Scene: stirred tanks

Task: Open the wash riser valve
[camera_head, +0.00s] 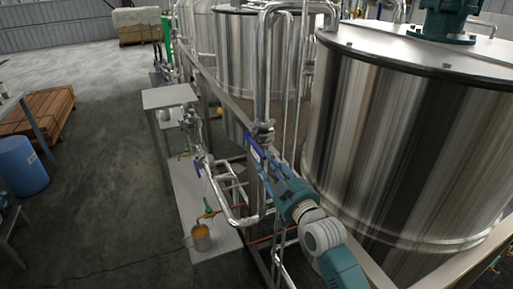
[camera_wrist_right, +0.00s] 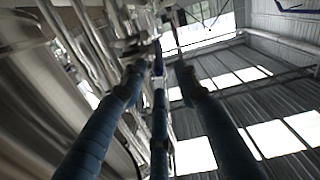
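A blue valve handle (camera_head: 254,146) sits on the steel riser pipe (camera_head: 263,100), just below a pipe joint in front of the tanks. My right gripper (camera_head: 266,172) comes in from the lower right, with its teal fingers pointing at the handle and close to it. In the right wrist view the fingers (camera_wrist_right: 158,80) are spread apart, and a small dark blue piece (camera_wrist_right: 157,62), seemingly the handle, shows between their tips. I cannot tell whether any finger touches it. My left gripper is not in view.
A large steel tank (camera_head: 385,140) stands right of my arm, with another tank (camera_head: 235,60) behind. A rail runs before them. A blue drum (camera_head: 22,165) and pallets (camera_head: 38,112) stand left; floor between is clear.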

